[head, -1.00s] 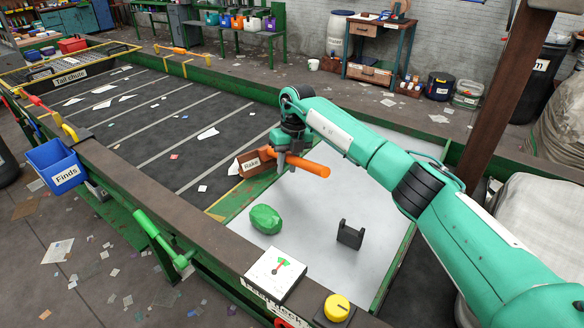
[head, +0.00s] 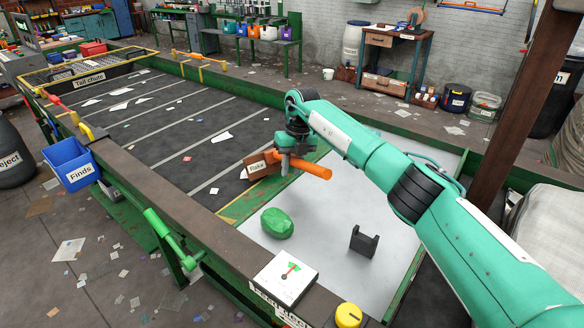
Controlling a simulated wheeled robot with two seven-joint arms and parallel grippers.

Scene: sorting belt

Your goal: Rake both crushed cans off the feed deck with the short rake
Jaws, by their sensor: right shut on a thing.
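My right gripper (head: 289,160) is shut on the orange handle of the short rake (head: 313,170). The rake's brown head, labelled "Rake", points left, over the boundary between the pale feed deck (head: 328,258) and the dark belt. I cannot tell whether the head touches the surface. A crumpled green lump (head: 277,223) lies on the deck, nearer to me than the rake and apart from it; I cannot tell if it is a crushed can. No second can is clearly visible; my right arm hides part of the deck. My left gripper is not in view.
A dark notched block (head: 363,241) stands on the deck right of the lump. The dark belt (head: 190,147) carries scattered scraps. A blue "Finds" bin (head: 70,163) hangs on the near rail. A gauge box (head: 286,277) and a yellow knob (head: 348,315) sit on the near edge.

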